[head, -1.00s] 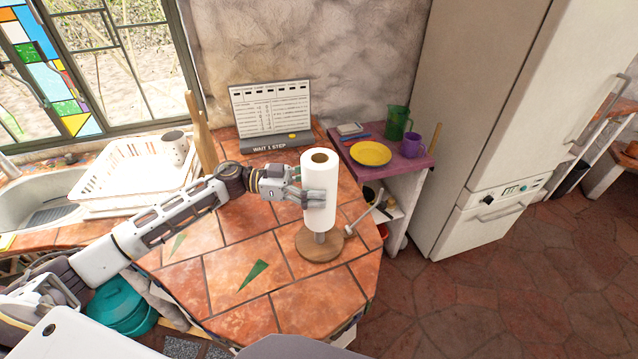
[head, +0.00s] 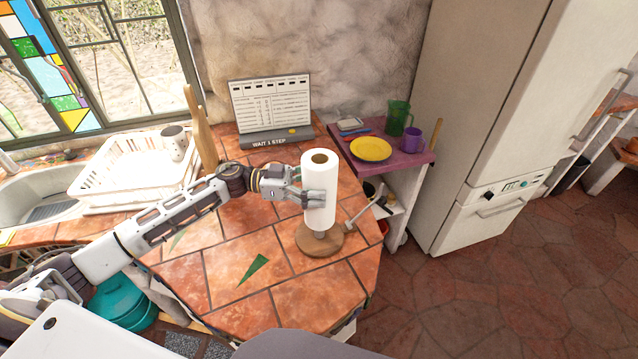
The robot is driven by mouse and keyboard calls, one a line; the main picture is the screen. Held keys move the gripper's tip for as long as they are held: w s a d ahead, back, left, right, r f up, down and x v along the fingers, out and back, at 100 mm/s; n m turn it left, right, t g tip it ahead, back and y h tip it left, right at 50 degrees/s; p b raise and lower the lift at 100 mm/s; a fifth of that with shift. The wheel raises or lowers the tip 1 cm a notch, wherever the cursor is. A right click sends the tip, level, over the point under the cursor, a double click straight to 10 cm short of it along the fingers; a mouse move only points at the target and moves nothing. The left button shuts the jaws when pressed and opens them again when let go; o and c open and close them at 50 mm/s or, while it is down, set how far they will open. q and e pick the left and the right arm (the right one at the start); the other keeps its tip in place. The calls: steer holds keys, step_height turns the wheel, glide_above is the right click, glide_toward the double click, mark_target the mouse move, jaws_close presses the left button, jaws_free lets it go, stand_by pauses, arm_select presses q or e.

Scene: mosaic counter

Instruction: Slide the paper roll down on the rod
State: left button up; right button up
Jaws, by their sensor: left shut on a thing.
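The white paper roll (head: 321,213) stands upright over the round wooden base (head: 319,246) of its holder on the tiled counter. The rod is hidden inside the roll, and the roll's brown core shows at the top. My left gripper (head: 314,195) is shut on the roll from its left side, at about mid height. My right gripper is not in view.
A calendar-like board (head: 270,105) stands at the back of the counter (head: 215,270). A white dish rack (head: 125,172) with a mug is at the left. A purple shelf (head: 400,163) with a yellow plate (head: 370,148) and cups is at the right. The front counter is clear.

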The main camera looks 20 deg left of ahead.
arm_select(q)
steer(key=shift+f, duration=0.2)
stand_by(0.3)
steer(key=o, duration=1.2)
steer(key=shift+a, duration=0.15)
steer(key=shift+s+a, duration=0.4)
steer(key=shift+a, duration=1.5)
steer(key=shift+s+a, duration=0.35)
steer(key=shift+a, duration=1.6)
steer(key=shift+s+a, duration=0.4)
steer(key=shift+a, duration=1.5)
